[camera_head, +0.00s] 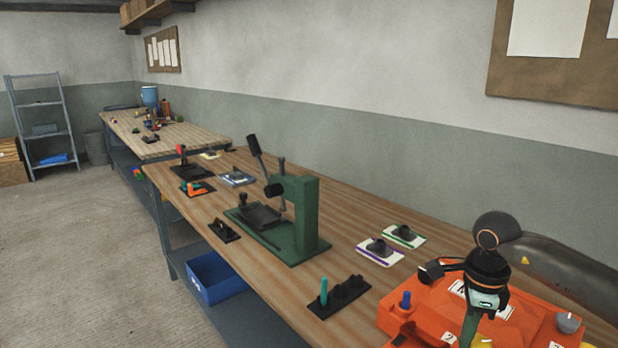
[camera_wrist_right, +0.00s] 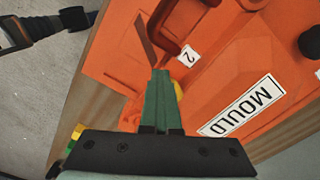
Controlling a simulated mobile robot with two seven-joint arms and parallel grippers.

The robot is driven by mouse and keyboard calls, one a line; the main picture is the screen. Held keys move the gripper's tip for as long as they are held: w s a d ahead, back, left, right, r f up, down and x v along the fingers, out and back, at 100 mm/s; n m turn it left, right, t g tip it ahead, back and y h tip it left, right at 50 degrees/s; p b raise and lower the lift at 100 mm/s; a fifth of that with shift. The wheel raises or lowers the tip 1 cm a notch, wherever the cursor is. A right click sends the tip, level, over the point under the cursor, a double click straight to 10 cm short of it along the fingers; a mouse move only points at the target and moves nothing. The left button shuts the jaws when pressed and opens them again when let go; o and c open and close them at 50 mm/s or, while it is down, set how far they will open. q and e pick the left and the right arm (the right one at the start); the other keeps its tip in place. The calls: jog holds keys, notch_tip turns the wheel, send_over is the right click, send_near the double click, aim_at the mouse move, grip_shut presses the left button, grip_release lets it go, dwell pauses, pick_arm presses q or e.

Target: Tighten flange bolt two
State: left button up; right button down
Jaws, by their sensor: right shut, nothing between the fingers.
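The orange mould (camera_head: 430,312) lies at the near right of the bench, with a "MOULD" label on top. A small white tag marked 2 (camera_head: 449,337) sits on its near side; it also shows in the right wrist view (camera_wrist_right: 188,56), beside a dark orange-brown curved part (camera_wrist_right: 170,30). I cannot make out a bolt there for certain. My right gripper (camera_head: 470,328) points down over the mould by this tag. In the wrist view its green fingers (camera_wrist_right: 160,75) are shut together and empty, partly covering a yellow piece (camera_wrist_right: 179,90). My left gripper is not in view.
A blue peg (camera_head: 405,299) and a grey knob (camera_head: 568,322) stand on the mould. A black holder with a teal peg (camera_head: 324,292), a green press (camera_head: 305,215) and two cards with dark parts (camera_head: 380,252) are on the bench. A blue bin (camera_head: 217,278) sits below.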

jog(key=shift+w+d, duration=0.15)
jog(key=shift+d, duration=0.05)
jog(key=shift+w+d+p, duration=0.2)
jog(key=shift+w+p, duration=0.3)
jog(key=shift+w, duration=0.2)
jog(key=shift+w+d, duration=0.2)
jog(key=shift+w, duration=0.05)
jog(key=shift+w+d, duration=0.1)
jog(key=shift+d, duration=0.05)
jog(key=shift+w, duration=0.1)
jog(key=shift+w+a+p, duration=0.1)
jog(key=shift+a+p, duration=0.2)
jog(key=shift+p, duration=0.05)
notch_tip(320, 180, up, 6)
jog(key=p, duration=0.4)
jog(key=shift+a+p, duration=0.15)
jog(key=shift+p, duration=0.2)
jog(key=shift+w, duration=0.1)
